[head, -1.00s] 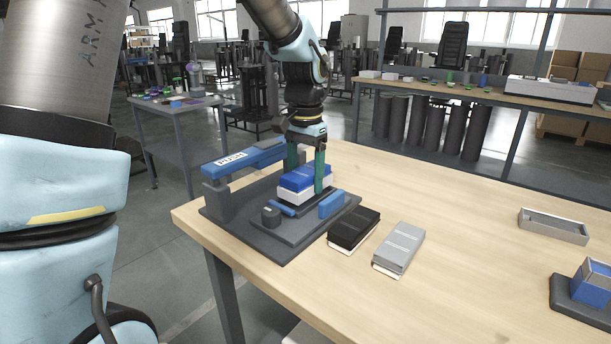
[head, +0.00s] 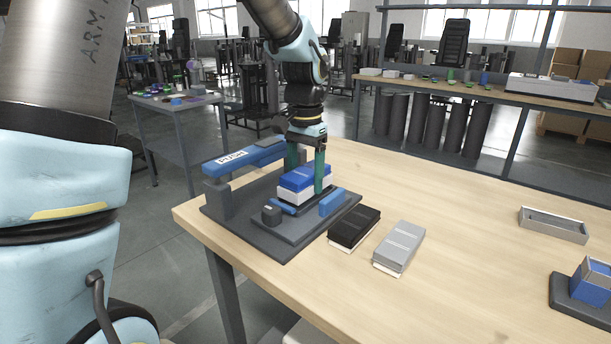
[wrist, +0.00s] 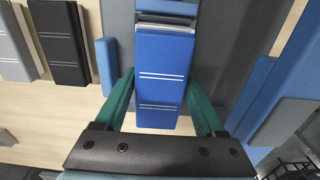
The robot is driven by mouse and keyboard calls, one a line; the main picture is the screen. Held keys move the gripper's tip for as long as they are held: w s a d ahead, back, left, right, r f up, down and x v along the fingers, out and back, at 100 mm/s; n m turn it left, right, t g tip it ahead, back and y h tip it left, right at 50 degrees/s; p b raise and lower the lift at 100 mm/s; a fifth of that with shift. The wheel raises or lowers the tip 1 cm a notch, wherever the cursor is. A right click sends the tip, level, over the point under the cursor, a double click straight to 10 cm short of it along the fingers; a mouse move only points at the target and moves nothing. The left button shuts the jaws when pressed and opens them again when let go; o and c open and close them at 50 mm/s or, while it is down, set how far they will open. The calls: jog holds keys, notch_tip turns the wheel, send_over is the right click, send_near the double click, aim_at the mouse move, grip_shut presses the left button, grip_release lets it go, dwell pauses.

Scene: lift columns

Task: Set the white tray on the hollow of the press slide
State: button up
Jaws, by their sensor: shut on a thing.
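The white tray (head: 293,195) holds a blue block (head: 305,178) and is at the press slide (head: 285,229), a dark plate with blue side guides. In the wrist view the blue block (wrist: 165,75) lies between the two fingers. My gripper (head: 305,176) has its green fingers on either side of the tray and is shut on it. The tray looks level, at the slide's hollow. I cannot tell whether its underside touches the hollow, which is hidden beneath it.
A blue press beam (head: 243,157) stands behind the slide. A black box (head: 354,228) and a grey box (head: 399,246) lie right of the press. An empty grey tray (head: 553,225) and a blue block in a dark holder (head: 590,285) are farther right. The table middle is clear.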

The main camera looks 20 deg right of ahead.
jog(key=shift+f, duration=0.6)
dwell(1.1)
jog(key=o, duration=1.4)
jog(key=shift+c, duration=0.2)
jog(key=shift+r, duration=0.1)
jog(key=shift+r+p, duration=3.25)
jog(key=shift+r, duration=0.2)
jog(key=shift+f, duration=0.1)
